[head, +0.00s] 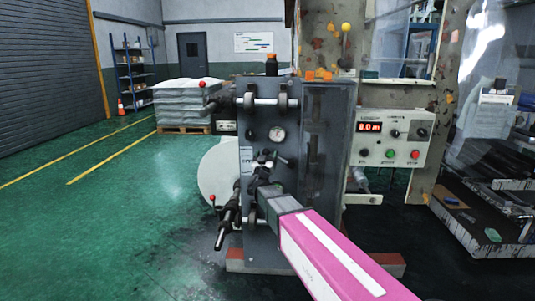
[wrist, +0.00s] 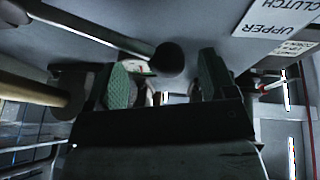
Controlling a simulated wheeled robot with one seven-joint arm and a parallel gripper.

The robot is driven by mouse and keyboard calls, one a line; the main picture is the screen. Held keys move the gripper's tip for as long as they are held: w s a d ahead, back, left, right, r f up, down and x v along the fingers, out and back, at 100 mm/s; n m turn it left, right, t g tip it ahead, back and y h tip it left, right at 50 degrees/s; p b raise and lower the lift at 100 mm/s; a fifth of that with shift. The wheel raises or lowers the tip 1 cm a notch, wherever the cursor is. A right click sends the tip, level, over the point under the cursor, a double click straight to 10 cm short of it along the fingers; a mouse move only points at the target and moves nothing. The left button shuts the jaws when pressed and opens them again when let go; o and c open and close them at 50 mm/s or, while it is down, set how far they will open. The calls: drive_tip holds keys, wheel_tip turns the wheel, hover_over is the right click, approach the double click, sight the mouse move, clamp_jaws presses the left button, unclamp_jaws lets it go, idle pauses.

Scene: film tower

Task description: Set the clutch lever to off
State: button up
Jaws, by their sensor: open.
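A white label (wrist: 278,22) reading "UPPER CLUTCH" is on the grey panel at upper right. My gripper (wrist: 165,75) is open, with green pads on both fingers. In the head view my gripper (head: 264,170) is at the front of the dark grey machine panel (head: 258,112), below the round gauge (head: 277,134). It partly hides the lever there, so the lever's setting is unclear.
A control box (head: 390,138) with a red display is right of the panel. Black rollers with handles (head: 228,218) stick out at the panel's left. Stacked white sacks (head: 180,103) stand on a pallet behind. Green floor (head: 110,220) at the left is clear.

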drive_tip(key=shift+x, duration=1.3)
drive_tip(key=shift+c, duration=0.2)
drive_tip(key=c, duration=1.2)
drive_tip(key=shift+f, duration=0.1)
drive_tip(key=shift+f, duration=0.1)
wheel_tip(320, 180, down, 6)
drive_tip(key=a+n+y, duration=0.1)
drive_tip(key=n+y, duration=0.4)
drive_tip(key=n, duration=0.3)
drive_tip(key=shift+a+n, duration=0.4)
